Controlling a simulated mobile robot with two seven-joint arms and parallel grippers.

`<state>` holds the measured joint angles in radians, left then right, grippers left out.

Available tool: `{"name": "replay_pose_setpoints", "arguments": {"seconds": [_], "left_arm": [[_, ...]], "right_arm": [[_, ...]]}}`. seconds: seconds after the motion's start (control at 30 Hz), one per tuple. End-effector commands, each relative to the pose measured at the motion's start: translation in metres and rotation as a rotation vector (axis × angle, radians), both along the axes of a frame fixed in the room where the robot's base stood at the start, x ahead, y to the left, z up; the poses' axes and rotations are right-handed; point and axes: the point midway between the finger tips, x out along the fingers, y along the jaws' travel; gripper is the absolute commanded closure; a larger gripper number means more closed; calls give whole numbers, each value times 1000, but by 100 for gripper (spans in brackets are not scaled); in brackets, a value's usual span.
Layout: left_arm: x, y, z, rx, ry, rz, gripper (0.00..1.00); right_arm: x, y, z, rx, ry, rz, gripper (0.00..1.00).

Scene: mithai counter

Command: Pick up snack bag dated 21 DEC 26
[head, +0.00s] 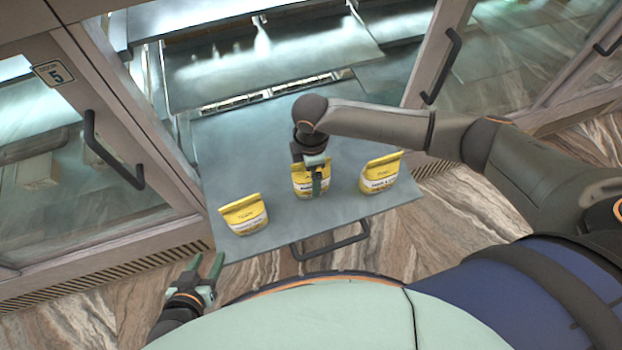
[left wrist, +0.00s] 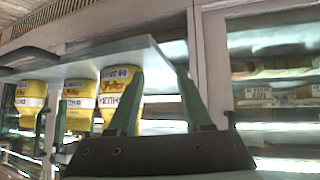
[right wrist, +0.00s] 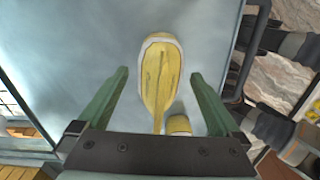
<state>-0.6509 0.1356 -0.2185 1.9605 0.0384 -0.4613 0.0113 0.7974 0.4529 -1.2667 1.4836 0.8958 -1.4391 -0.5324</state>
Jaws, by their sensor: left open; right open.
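Three yellow snack bags stand on a pulled-out grey shelf: a left bag (head: 244,214), a middle bag (head: 300,182) and a right bag (head: 380,174). Their printing is too small or blurred for me to read a date. My right gripper (head: 316,178) is open over the middle bag and hides part of it. In the right wrist view a yellow bag (right wrist: 161,85) shows from above, between the spread fingers. My left gripper (head: 207,268) is open and empty, off the shelf's front left corner. The left wrist view shows the bags upside down, the nearest (left wrist: 119,88) beside a finger.
The shelf (head: 240,150) has a dark front handle (head: 330,240) and bare room behind the bags. Glass doors with dark handles (head: 105,150) flank it, the left one carrying a number 5 sign (head: 54,74). My right arm crosses above the shelf's right side.

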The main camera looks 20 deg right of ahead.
Motion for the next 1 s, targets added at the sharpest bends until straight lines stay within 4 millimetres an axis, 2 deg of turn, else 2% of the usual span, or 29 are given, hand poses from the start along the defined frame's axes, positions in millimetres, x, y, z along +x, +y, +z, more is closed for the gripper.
{"name": "replay_pose_setpoints", "arguments": {"seconds": [0.53, 1.0], "left_arm": [[0, 0, 3, 0, 0, -1, 50], [-1, 0, 3, 1, 3, -1, 50]], "right_arm": [[0, 0, -4, 0, 0, 0, 0], [0, 0, -4, 0, 0, 0, 52]]}}
